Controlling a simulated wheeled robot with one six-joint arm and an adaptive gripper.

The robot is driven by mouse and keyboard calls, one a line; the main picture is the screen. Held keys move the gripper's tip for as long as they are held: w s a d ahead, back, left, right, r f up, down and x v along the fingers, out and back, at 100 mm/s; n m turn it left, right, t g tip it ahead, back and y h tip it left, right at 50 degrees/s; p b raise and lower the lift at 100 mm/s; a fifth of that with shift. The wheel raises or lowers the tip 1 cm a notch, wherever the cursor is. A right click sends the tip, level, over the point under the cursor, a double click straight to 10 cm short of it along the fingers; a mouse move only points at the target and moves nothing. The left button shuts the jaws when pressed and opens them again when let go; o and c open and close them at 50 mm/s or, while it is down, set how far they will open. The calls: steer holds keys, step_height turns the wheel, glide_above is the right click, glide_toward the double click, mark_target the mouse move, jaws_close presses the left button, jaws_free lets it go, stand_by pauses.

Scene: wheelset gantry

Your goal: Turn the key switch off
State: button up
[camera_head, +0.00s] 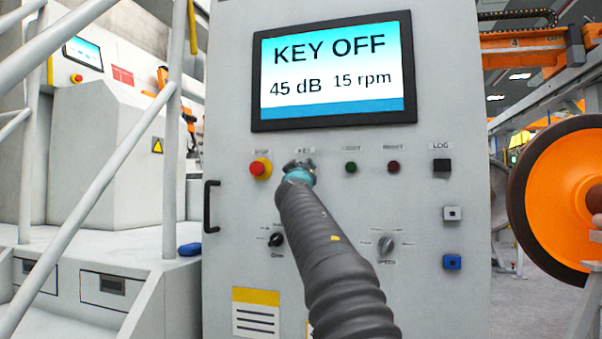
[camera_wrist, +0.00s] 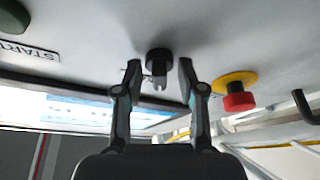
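The key switch (camera_wrist: 159,62) is a round black lock on the grey panel, with a small grey key sticking out of it. In the wrist view it sits between the two fingers of my gripper (camera_wrist: 158,72). The fingers are apart, with a gap on each side of the key, so my gripper is open. In the head view my gripper (camera_head: 298,168) is at the panel under the KEY label (camera_head: 305,151) and hides the switch. The screen (camera_head: 331,70) reads KEY OFF, 45 dB and 15 rpm.
A red stop button (camera_head: 260,168) is close left of my gripper; it also shows in the wrist view (camera_wrist: 238,98). Green (camera_head: 351,168) and dark red (camera_head: 393,167) buttons are to the right. Two knobs (camera_head: 276,240) (camera_head: 386,244) sit below. A black handle (camera_head: 210,206) is at the panel's left edge.

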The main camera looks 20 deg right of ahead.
steer(key=v, duration=1.2)
stand_by(0.6)
